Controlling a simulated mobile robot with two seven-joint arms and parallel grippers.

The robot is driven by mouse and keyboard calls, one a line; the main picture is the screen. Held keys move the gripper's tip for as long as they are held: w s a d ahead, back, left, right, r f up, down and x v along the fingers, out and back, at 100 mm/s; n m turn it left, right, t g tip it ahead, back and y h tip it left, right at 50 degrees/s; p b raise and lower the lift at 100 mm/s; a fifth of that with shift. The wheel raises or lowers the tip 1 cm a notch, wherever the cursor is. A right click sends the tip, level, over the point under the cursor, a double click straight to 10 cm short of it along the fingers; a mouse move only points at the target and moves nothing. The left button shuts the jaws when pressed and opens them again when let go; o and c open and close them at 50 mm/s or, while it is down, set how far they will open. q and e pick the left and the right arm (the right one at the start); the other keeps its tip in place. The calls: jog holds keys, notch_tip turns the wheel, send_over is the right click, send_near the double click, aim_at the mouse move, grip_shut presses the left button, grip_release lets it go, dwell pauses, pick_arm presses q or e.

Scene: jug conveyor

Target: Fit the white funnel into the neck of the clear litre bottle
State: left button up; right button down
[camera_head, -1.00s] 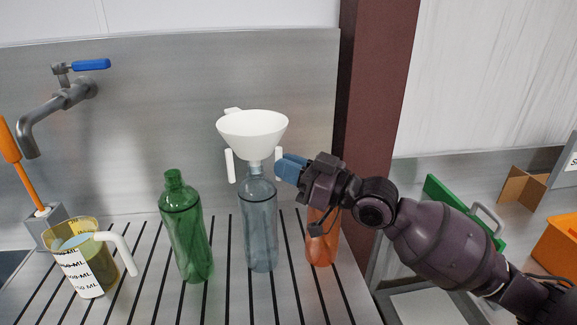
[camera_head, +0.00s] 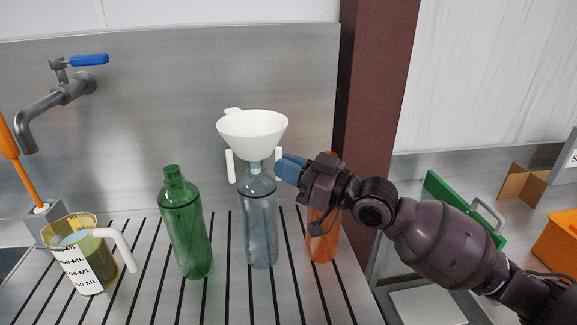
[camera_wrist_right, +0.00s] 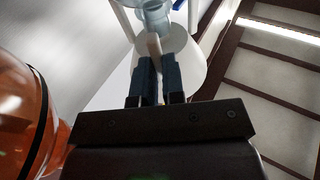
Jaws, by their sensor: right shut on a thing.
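The white funnel (camera_head: 252,133) is upright, its wide mouth up, directly above the clear litre bottle (camera_head: 258,225). Its spout meets the bottle's neck in the head view; how deep it sits inside is hard to tell. My right gripper (camera_head: 279,168) is shut on the funnel's right-hand handle. In the right wrist view, the blue fingers (camera_wrist_right: 158,80) pinch a white handle, with the funnel (camera_wrist_right: 185,62) beyond and clear bottle plastic (camera_wrist_right: 155,15) at the top. The bottle stands upright on the slotted board. My left gripper is not in view.
A green bottle (camera_head: 186,225) stands left of the clear one. An orange bottle (camera_head: 322,235) stands close on the right, under my right wrist. A measuring jug (camera_head: 85,255) is at the far left, below a tap (camera_head: 60,105). A brown post (camera_head: 375,110) rises behind my arm.

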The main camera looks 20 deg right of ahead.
jog(key=c, duration=1.1)
grip_release()
jog(key=shift+c, duration=0.2)
jog(key=b+v, duration=0.1)
jog(key=v, duration=1)
jog(key=shift+a, duration=0.15)
